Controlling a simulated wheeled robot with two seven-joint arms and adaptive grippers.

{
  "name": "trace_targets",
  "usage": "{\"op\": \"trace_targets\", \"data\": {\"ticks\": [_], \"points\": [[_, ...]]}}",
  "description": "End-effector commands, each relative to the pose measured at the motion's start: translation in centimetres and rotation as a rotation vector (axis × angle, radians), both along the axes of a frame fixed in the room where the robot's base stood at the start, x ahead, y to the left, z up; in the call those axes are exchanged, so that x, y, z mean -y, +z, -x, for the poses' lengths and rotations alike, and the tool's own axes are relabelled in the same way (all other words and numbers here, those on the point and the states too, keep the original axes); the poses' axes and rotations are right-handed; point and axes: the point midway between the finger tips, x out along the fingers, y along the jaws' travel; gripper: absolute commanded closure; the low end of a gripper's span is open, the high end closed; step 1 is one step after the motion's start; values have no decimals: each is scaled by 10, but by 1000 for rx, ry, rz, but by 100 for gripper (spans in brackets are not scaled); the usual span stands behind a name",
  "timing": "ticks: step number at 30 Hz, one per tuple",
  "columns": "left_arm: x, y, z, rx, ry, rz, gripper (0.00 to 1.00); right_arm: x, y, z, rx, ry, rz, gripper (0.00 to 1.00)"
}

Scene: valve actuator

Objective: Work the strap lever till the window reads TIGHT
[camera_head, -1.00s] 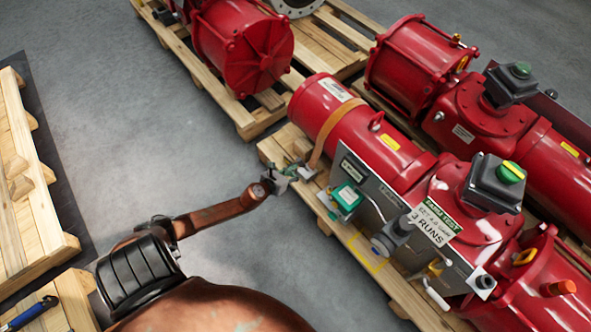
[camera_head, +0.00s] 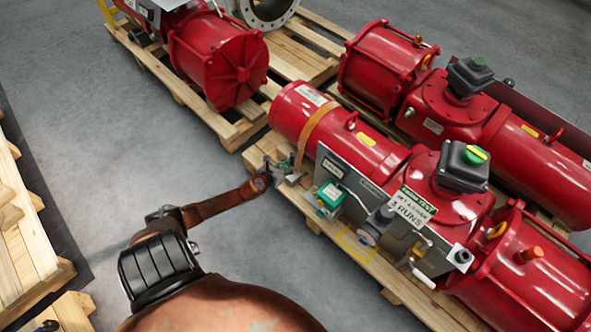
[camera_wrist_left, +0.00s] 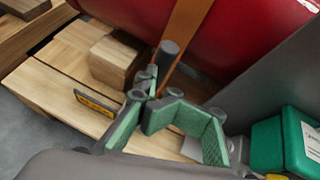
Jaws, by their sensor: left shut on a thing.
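An orange-brown strap (camera_head: 315,128) runs around the left end of the nearest red actuator (camera_head: 290,112). It also shows in the left wrist view (camera_wrist_left: 188,32), running down the red cylinder. My left gripper (camera_head: 284,172) is at the strap's lower end, beside the actuator and over the pallet edge. In the left wrist view its green-padded fingers (camera_wrist_left: 158,100) are closed around a dark grey lever (camera_wrist_left: 170,52) with a round end. A small dark plate with an orange-yellow marking (camera_wrist_left: 95,104) lies left of the fingers; its text is unreadable. My right gripper is out of view.
A grey panel (camera_head: 348,180) with a green box (camera_head: 330,195) stands just right of my gripper. A hanging tag reads "3 RUNS" (camera_head: 410,207). Wooden blocks (camera_wrist_left: 115,58) sit under the cylinder. Bare floor (camera_head: 110,130) lies left of the pallet.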

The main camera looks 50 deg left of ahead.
Motion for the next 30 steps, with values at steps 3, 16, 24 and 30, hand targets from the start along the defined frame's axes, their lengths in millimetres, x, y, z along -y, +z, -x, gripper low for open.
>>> {"op": "trace_targets", "data": {"ticks": [3, 16, 24, 30], "points": [[-9, 5, -10, 4, 10, -1, 100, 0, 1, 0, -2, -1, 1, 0], [-13, 6, -39, 5, 9, 0, 100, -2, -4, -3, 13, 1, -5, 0], [-9, 7, -47, 8, 3, 3, 100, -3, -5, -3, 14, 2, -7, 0], [-6, 7, -48, 9, -2, 5, 100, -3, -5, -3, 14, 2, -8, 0]]}}
